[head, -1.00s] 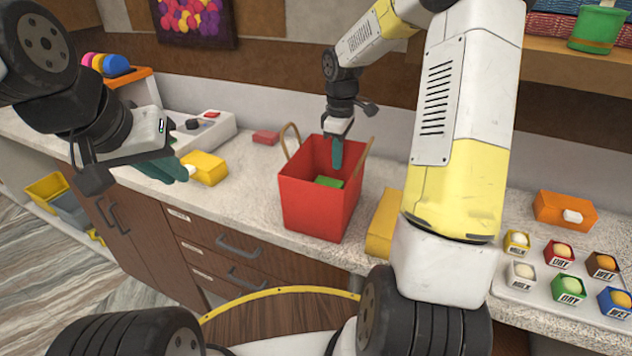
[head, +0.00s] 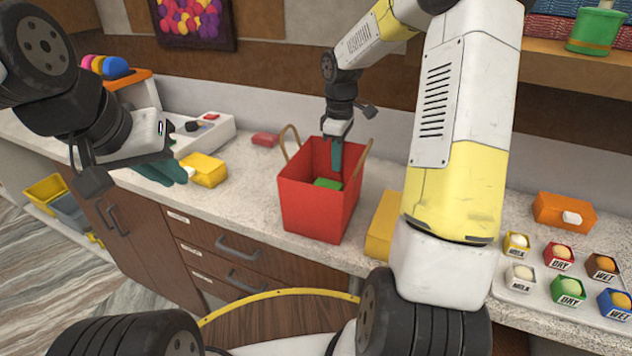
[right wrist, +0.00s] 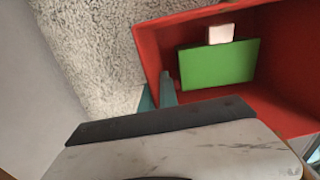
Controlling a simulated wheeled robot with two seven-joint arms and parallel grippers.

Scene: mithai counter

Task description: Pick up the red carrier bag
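The red carrier bag (head: 312,207) stands upright and open-topped on the counter, with two tan handles. A green box (head: 327,183) lies inside it; the right wrist view shows the green box (right wrist: 217,62) with a pale block on it. My right gripper (head: 336,158) points down at the bag's back rim. In the right wrist view its teal fingers (right wrist: 158,94) sit close together on either side of the bag's wall, apparently shut on it; the contact is partly hidden. My left gripper (head: 163,172) is open and empty above the counter, left of the bag.
A yellow box (head: 205,170) lies near my left gripper, and a small red block (head: 265,140) behind it. Another yellow box (head: 383,226) stands right of the bag, partly behind my right arm. A tray (head: 540,292) of small labelled boxes and an orange box (head: 564,212) are at right.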

